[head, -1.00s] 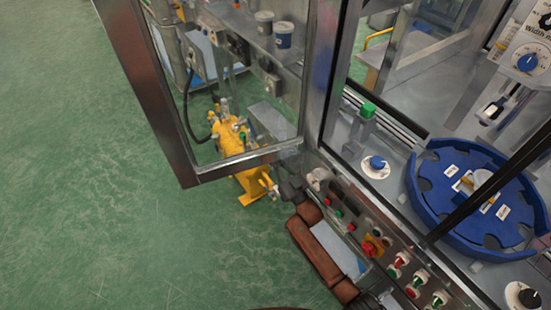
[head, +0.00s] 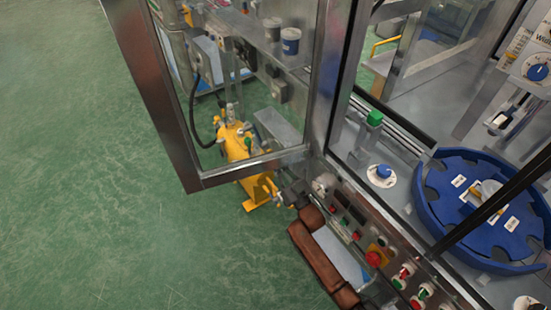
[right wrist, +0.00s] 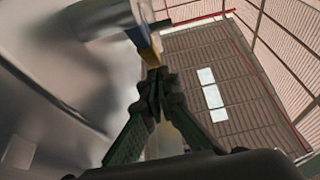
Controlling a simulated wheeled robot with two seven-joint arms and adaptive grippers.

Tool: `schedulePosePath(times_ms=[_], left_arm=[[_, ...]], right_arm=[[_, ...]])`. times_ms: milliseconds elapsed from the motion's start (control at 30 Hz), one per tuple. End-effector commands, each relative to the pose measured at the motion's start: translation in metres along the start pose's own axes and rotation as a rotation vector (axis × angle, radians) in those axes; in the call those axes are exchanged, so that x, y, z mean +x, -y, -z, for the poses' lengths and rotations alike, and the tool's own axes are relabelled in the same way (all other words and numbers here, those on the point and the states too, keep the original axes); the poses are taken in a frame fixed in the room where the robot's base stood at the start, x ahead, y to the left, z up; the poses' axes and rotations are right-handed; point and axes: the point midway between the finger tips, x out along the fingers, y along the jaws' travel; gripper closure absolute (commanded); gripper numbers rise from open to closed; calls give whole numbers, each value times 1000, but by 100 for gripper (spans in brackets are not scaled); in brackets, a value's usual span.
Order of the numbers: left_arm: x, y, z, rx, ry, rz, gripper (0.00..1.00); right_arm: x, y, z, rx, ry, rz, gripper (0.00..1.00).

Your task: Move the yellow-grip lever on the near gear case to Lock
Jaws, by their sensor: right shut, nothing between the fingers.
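I cannot make out the near gear case or its yellow-grip lever for certain in the head view. A yellow unit (head: 236,148) with several small fittings shows through the door glass, and its lower part shows below the door frame. In the right wrist view my right gripper (right wrist: 154,80) is shut, with its dark fingertips together and nothing between them. A narrow yellow piece (right wrist: 149,55) lies just beyond the tips. I cannot tell whether they touch or whether it is the lever's grip. My left gripper is not in view.
An open glass door (head: 180,130) with a steel frame stands in front of the yellow unit. A panel of buttons with a red stop button (head: 373,259) and a blue star wheel (head: 455,205) are to the right. Green floor (head: 90,200) is clear at left.

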Motion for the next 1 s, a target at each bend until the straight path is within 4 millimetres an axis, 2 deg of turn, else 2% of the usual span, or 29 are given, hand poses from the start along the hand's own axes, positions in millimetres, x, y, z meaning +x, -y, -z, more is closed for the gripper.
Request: schedulePosePath(times_ms=[167,400,600,767,1000], left_arm=[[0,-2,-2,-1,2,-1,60],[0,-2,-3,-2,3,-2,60],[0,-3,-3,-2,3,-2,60],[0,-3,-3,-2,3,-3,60],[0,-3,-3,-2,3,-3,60]], right_arm=[[-23,-1,-2,0,3,-1,100],[-74,-1,-2,0,4,-1,100],[-105,-1,-1,-1,2,0,100],[-116,-1,-1,0,1,0,100],[-118,0,-1,0,1,0,100]])
